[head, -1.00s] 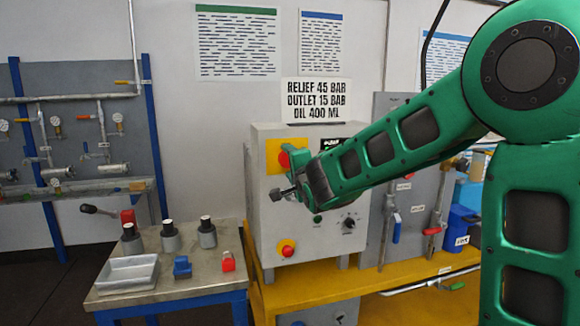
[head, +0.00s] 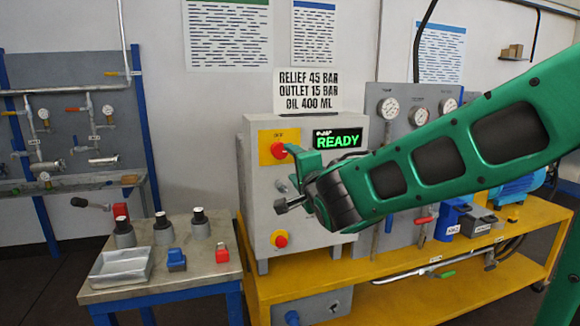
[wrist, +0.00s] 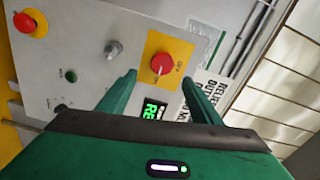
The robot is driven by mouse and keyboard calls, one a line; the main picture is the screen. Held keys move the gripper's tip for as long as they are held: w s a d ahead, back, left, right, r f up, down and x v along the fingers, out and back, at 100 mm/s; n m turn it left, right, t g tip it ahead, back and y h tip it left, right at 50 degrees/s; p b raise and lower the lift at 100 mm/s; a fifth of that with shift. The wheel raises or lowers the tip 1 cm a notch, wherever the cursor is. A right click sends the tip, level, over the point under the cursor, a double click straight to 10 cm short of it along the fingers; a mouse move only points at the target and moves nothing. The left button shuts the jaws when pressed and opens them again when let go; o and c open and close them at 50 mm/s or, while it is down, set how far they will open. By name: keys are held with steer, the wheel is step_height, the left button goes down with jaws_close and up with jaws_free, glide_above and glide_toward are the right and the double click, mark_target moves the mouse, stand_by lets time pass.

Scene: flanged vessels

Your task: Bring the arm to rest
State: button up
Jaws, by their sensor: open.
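My green arm reaches in from the right in the head view. My gripper (head: 284,178) is in front of the grey control box (head: 262,220), at the height of its upper half. In the wrist view my gripper (wrist: 160,92) shows two green fingers spread apart with nothing between them. Beyond the fingertips is a red knob on a yellow plate (wrist: 162,64), apart from the fingers. The knob also shows in the head view (head: 279,150). The box's display (head: 338,139) reads READY in green. My arm hides part of the box front.
A small table at left holds a metal tray (head: 121,266), several grey cylinders, a blue block (head: 176,260) and a red block (head: 222,253). The yellow bench (head: 420,272) carries the box, gauges (head: 388,108) and a blue container (head: 452,218). A red mushroom button (head: 279,239) sits low on the box.

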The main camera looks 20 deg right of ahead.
steer(key=s+d+f+n+g+h, duration=0.2)
steer(key=s+d+f+g, duration=0.3)
steer(key=s+d+f, duration=0.3)
steer(key=s+d+f+n+g+h, duration=0.15)
steer(key=s+d+f+g, duration=0.35)
steer(key=d, duration=0.5)
steer(key=s+f+n+g+y, duration=0.2)
steer(key=s+f+n+g, duration=0.1)
steer(key=s, duration=1)
steer(key=s+f+n+g+y, duration=0.1)
steer(key=s+f+n+g, duration=0.2)
steer(key=s, duration=1)
step_height(320, 180, down, 2)
steer(key=shift+s+f+g+y, duration=0.1)
steer(key=shift+s+g+y, duration=0.2)
steer(key=shift+g, duration=0.7)
steer(key=shift+w+a, duration=0.1)
steer(key=shift+w+f, duration=0.25)
steer(key=shift+w, duration=0.35)
